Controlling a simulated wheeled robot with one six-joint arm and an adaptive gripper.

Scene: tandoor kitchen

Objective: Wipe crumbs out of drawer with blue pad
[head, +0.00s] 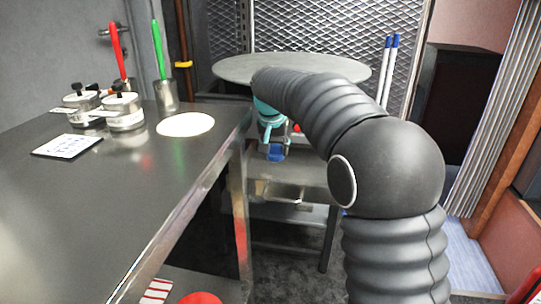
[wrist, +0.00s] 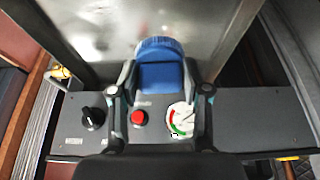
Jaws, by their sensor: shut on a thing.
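My gripper (head: 274,130) is shut on a blue pad (head: 276,153) and holds it at the front of a small metal table (head: 315,172). In the wrist view the pad (wrist: 161,74) sits between the two fingers of my gripper (wrist: 160,92), in front of a grey metal surface. A pale metal shape on the table's front (head: 285,192) may be the drawer; I cannot tell how far it is open. No crumbs can be made out. Whether the pad touches the metal is unclear.
A dark panel (wrist: 65,128) with a black knob (wrist: 93,118), red button (wrist: 138,118) and white dial (wrist: 182,119) lies close by my gripper. A round grey plate (head: 225,70) is above the small table. A counter (head: 90,215) with metal pots (head: 124,112) stands at left.

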